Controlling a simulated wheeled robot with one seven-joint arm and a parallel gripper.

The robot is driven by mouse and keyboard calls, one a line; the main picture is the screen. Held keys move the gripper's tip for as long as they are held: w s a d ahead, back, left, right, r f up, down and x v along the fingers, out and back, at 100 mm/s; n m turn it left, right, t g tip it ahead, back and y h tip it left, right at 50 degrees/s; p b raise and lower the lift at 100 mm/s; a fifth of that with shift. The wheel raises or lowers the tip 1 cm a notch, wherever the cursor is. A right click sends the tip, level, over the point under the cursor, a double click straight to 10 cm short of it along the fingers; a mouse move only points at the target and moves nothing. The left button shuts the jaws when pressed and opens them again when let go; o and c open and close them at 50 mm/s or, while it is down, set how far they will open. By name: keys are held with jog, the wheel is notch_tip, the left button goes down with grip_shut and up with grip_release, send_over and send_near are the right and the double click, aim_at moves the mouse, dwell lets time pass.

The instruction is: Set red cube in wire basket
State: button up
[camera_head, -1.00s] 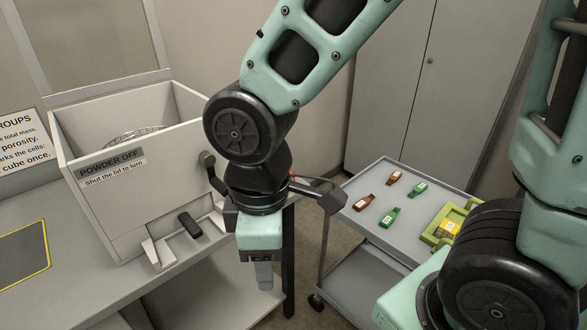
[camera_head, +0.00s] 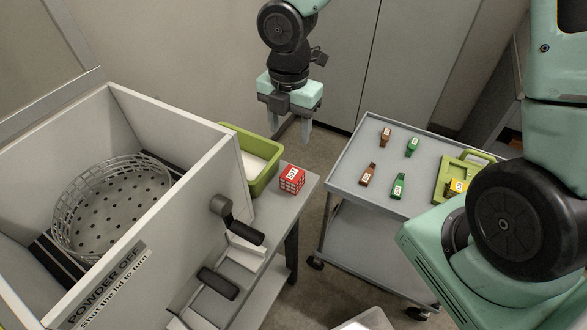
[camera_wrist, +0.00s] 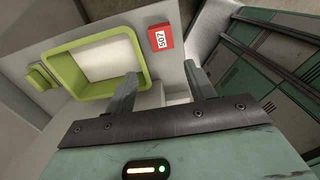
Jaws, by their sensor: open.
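The red cube (camera_head: 291,179), with a white label and lattice sides, sits on the bench corner beside a green tray. In the wrist view the red cube (camera_wrist: 161,38) shows its label "507" beyond my fingertips. The wire basket (camera_head: 112,208) is a round mesh basket with a perforated floor, inside the open grey box at the left; it looks empty. My gripper (camera_head: 289,130) is open and empty, pointing down, above and behind the cube and apart from it. Its two fingers also show in the wrist view (camera_wrist: 163,84).
A green tray (camera_head: 262,184) with white contents stands between the box and the cube. The box (camera_head: 190,205) has high walls and black handles (camera_head: 236,220) at its front. A grey cart (camera_head: 345,172) at the right holds several small tagged pieces and a green holder with a yellow cube.

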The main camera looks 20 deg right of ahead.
send_over(292, 174)
jog(key=f+b, duration=0.1)
jog(key=f, duration=0.9)
jog(key=shift+a+f, duration=0.1)
jog(key=shift+a, duration=0.1)
jog(key=shift+d+f, duration=0.15)
jog(key=shift+f, duration=1.45)
jog(key=shift+d+f, duration=0.1)
jog(key=shift+f, duration=1.5)
jog(key=c, duration=0.8)
